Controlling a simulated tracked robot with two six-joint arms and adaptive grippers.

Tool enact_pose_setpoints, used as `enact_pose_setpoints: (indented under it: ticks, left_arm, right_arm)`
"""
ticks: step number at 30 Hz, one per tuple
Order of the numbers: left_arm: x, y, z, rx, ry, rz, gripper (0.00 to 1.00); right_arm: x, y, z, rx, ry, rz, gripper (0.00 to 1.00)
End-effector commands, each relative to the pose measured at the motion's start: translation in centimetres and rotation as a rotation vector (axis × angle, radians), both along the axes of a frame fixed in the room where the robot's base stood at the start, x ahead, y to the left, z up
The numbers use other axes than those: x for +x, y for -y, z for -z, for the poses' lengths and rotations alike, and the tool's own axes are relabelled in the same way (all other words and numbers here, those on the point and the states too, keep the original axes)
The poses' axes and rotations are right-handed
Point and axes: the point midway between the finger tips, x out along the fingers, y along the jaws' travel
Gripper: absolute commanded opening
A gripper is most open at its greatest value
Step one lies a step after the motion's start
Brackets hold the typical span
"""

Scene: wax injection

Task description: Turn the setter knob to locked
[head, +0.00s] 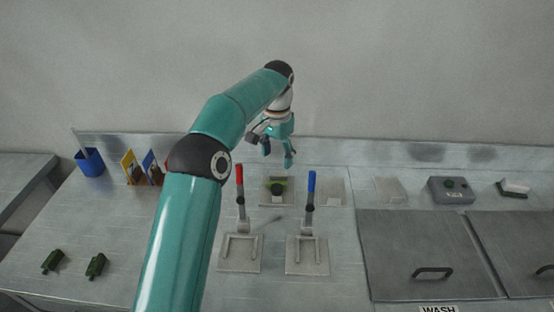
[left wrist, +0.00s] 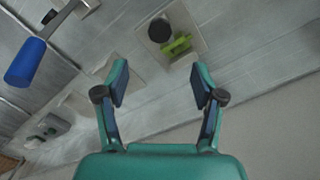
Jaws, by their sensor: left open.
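The likely setter knob is a black round knob (head: 277,189) with a green part beside it, on a square plate (head: 264,201) at the back middle of the bench. In the left wrist view the black knob (left wrist: 159,30) and the green piece (left wrist: 178,45) lie on the plate, beyond the fingertips. My left gripper (head: 278,155) is open and empty, above and behind the knob, apart from it. It also shows open in the left wrist view (left wrist: 162,72). Which setting the knob is at cannot be told. My right gripper is not in view.
A red-handled lever (head: 240,185) and a blue-handled lever (head: 311,188) stand in front of the knob plate. A blue cup (head: 90,163) and green pieces (head: 96,265) are left.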

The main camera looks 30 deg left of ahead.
Motion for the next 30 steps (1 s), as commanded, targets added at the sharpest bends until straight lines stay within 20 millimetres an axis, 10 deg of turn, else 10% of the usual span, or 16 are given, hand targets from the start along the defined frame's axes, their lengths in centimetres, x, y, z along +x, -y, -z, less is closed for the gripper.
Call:
enact_pose_setpoints:
  ticks: [13,30]
  left_arm:
    - [-0.2,-0.4,-4.9,0.001,-0.001,-0.386,0.68]
    - [-0.1,0.0,4.7,0.0,-0.005,-0.374,0.68]
  right_arm:
    - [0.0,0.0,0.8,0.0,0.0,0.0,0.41]
    - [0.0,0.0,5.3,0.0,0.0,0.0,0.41]
